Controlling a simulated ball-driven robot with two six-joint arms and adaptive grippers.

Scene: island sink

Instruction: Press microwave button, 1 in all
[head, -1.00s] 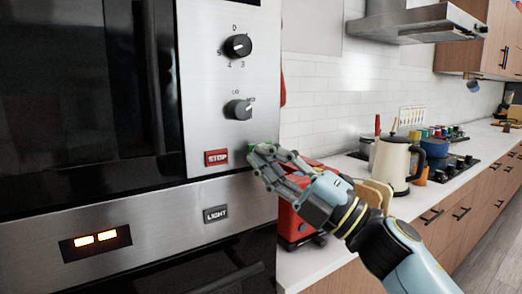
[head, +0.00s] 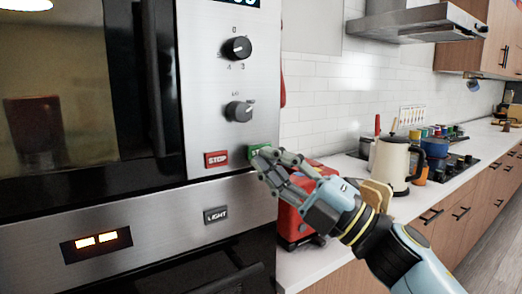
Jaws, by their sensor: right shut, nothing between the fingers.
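The microwave (head: 215,110) fills the left of the head view, with two black knobs on its steel panel. A red STOP button (head: 216,159) and a green button (head: 259,151) sit below the knobs. Its window (head: 60,90) is lit inside and its display (head: 240,2) shows at the top edge. My right gripper (head: 262,158) is shut and empty, its fingertips at the lower edge of the green button and partly covering it. I cannot tell whether they touch it. My left gripper is out of view.
Below the microwave is a LIGHT button (head: 216,214) on a steel strip. A red appliance (head: 292,222) stands on the counter behind my right gripper. A cream kettle (head: 390,163) and a stove with several jars stand farther right.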

